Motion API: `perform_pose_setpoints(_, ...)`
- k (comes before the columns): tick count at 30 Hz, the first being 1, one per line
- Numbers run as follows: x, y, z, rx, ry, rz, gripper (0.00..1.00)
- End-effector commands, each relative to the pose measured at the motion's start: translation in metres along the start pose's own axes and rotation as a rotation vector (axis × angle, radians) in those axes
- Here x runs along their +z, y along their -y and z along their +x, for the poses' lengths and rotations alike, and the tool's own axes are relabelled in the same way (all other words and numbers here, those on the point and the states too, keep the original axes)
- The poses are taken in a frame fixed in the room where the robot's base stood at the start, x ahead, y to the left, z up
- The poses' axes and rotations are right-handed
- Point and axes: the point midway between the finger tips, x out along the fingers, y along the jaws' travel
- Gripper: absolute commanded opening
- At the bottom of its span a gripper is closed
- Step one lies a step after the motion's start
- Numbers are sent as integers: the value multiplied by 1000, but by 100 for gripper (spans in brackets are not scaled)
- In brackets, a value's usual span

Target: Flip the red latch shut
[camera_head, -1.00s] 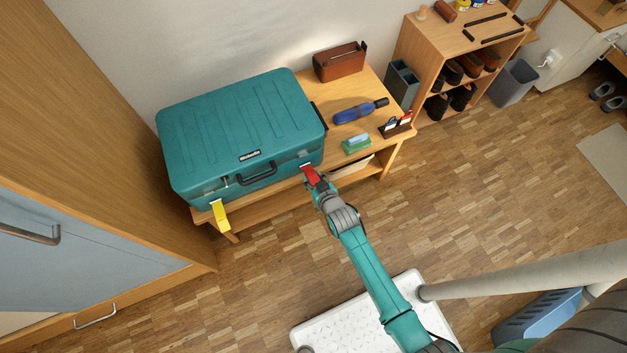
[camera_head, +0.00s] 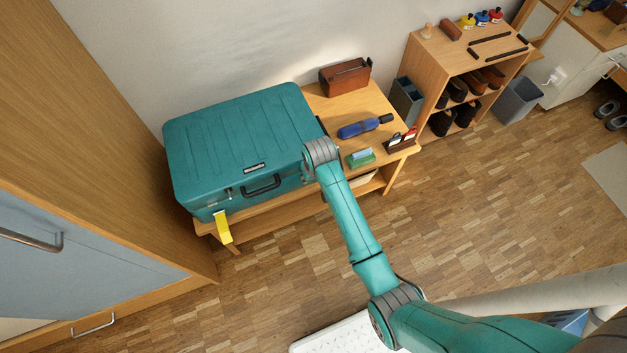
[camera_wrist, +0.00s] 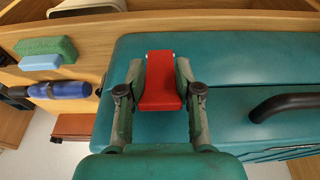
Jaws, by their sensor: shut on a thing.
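A teal case (camera_head: 235,135) with a closed lid stands on a wooden bench, its black handle (camera_head: 262,184) on the front. The red latch (camera_wrist: 160,88) shows in the wrist view against the case, between the two fingers of my gripper (camera_wrist: 160,72), which is shut on it. In the head view my wrist hides the latch and the fingers at the case's front right corner. Whether the latch lies flush on the case I cannot tell. A yellow latch (camera_head: 222,227) hangs outward at the front left.
On the bench (camera_head: 328,105) right of the case are a blue bottle-like tool (camera_head: 364,127), a green-and-blue block (camera_head: 361,158), a brown box (camera_head: 345,78) and a small holder (camera_head: 401,141). A wooden cabinet (camera_head: 90,130) stands close on the left.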

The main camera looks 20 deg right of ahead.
Motion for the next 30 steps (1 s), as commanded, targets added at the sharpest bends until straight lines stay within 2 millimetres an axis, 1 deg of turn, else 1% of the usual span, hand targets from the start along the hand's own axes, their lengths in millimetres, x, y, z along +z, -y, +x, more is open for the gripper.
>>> perform_pose_setpoints(1,-6,0,-1,0,24,0,0)
perform_pose_setpoints(6,-10,0,-1,0,105,0,0)
perform_pose_setpoints(12,-13,0,0,0,156,0,0)
perform_pose_setpoints(27,-13,0,1,0,172,0,0)
perform_pose_setpoints(28,-13,0,1,0,172,0,42)
perform_pose_setpoints(29,-13,0,1,0,172,0,49)
perform_pose_setpoints(30,-13,0,0,0,172,0,59)
